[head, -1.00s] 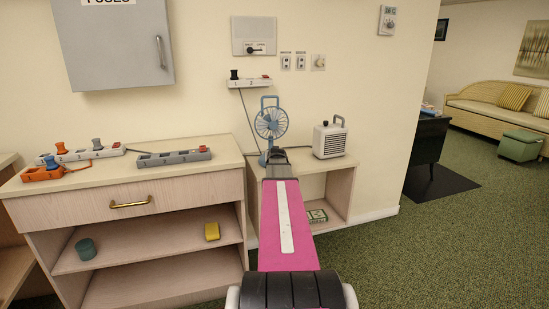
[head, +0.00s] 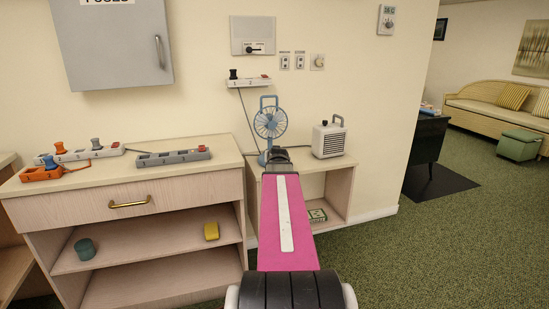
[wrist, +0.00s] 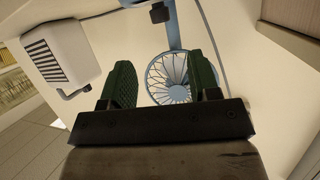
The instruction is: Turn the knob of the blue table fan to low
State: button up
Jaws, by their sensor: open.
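The blue table fan (head: 270,123) stands on the low shelf unit against the wall, with a round caged head and a handle on top. My gripper (head: 277,154) is in front of its lower part and hides some of the base. In the wrist view the fan's cage (wrist: 168,78) appears between and beyond my green fingers, its blue stem running to the top edge. My gripper (wrist: 160,62) is open and empty, fingers apart. A small dark block (wrist: 160,12) shows over the stem; I cannot tell whether it is the knob. The knob's setting is not readable.
A white heater (head: 329,138) stands right of the fan, also in the wrist view (wrist: 62,50). A wall power strip (head: 249,82) hangs above, with a cable running down. The drawer cabinet (head: 120,189) with power strips is at left. Open carpet lies at right.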

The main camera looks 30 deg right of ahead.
jog(key=shift+s, duration=0.1)
notch_tip(320, 180, down, 6)
jog(key=s+d+m+t+y, duration=0.1)
jog(key=m+t+y, duration=0.35)
jog(key=m, duration=1.75)
jog(key=w+d+m, duration=0.1)
jog(key=w+m, duration=0.2)
jog(key=w+d+r+m+t, duration=0.1)
jog(key=w+d+m, duration=0.1)
jog(key=w+m, duration=0.1)
jog(key=w+d+m, duration=0.1)
jog(key=w+m, duration=0.1)
jog(key=w, duration=0.2)
jog(key=shift+w+d+r+m+t+h, duration=0.15)
jog(key=shift+w+m+t+h, duration=0.15)
jog(key=shift+m, duration=0.1)
jog(key=c, duration=0.9)
